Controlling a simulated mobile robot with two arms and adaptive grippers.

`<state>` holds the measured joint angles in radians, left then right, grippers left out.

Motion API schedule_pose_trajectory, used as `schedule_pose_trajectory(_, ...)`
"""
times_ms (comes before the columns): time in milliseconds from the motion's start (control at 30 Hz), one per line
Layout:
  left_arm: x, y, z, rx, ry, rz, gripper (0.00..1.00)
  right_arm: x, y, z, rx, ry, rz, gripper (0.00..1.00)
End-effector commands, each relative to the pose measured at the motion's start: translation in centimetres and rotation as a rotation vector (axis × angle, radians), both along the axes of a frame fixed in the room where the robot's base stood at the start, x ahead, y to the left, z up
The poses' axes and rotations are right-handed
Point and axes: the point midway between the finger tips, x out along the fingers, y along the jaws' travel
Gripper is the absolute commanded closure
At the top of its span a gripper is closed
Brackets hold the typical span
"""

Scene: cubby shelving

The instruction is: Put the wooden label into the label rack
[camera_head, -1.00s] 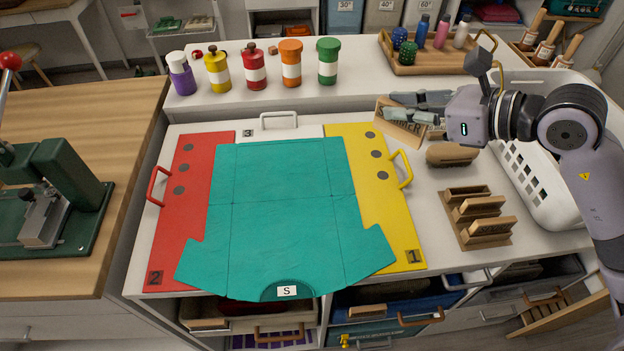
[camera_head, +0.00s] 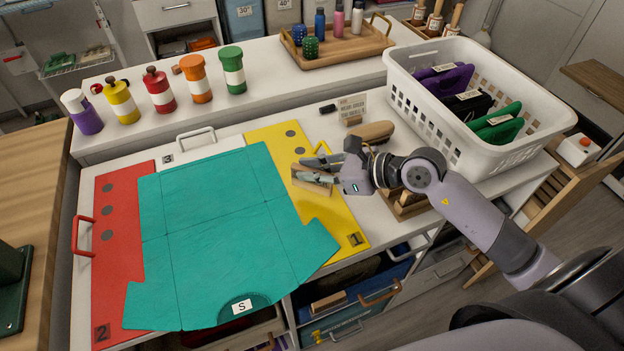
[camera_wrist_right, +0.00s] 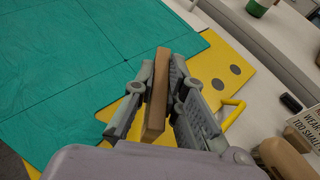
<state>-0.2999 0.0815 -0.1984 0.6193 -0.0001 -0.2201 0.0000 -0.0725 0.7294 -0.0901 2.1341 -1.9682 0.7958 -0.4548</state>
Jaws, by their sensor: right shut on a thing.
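My right gripper (camera_head: 313,169) is shut on the wooden label (camera_head: 312,187), a small flat wooden block, and holds it over the yellow panel near the teal sheet's right edge. In the right wrist view the label (camera_wrist_right: 158,92) stands edge-on between the two fingers. Its written face does not show there. The label rack (camera_head: 404,205), a wooden stand with slots, is on the white table to the right of the gripper. My right wrist and forearm hide much of it. My left gripper is not in view.
A teal sheet (camera_head: 215,225) lies over the red panel (camera_head: 122,265) and yellow panel (camera_head: 290,145). A brush (camera_head: 372,131) and a small sign (camera_head: 352,108) stand behind the gripper. Several bottles line the back ledge.

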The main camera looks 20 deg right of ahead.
Motion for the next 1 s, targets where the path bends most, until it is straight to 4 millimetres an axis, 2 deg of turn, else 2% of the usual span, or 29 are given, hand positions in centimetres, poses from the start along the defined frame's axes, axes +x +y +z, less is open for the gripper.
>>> schedule_pose_trajectory(100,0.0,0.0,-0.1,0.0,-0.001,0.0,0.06,0.0,0.0,-2.1,0.003,0.006,-0.002,1.0)
schedule_pose_trajectory(200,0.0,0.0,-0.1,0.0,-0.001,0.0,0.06,0.0,0.0,-3.1,0.002,0.003,-0.002,1.0)
schedule_pose_trajectory(633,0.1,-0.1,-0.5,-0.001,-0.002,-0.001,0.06,0.0,0.0,-3.8,0.0,0.001,0.0,1.0)
schedule_pose_trajectory(667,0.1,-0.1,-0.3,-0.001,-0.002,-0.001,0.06,0.0,0.0,-3.6,0.0,0.001,0.0,0.86)
schedule_pose_trajectory(933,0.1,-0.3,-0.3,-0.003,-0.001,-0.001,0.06,0.0,0.0,-3.6,0.0,0.001,0.0,0.68)
schedule_pose_trajectory(1000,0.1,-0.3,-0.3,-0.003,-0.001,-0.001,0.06,0.0,0.0,-3.6,0.0,0.001,0.0,0.68)
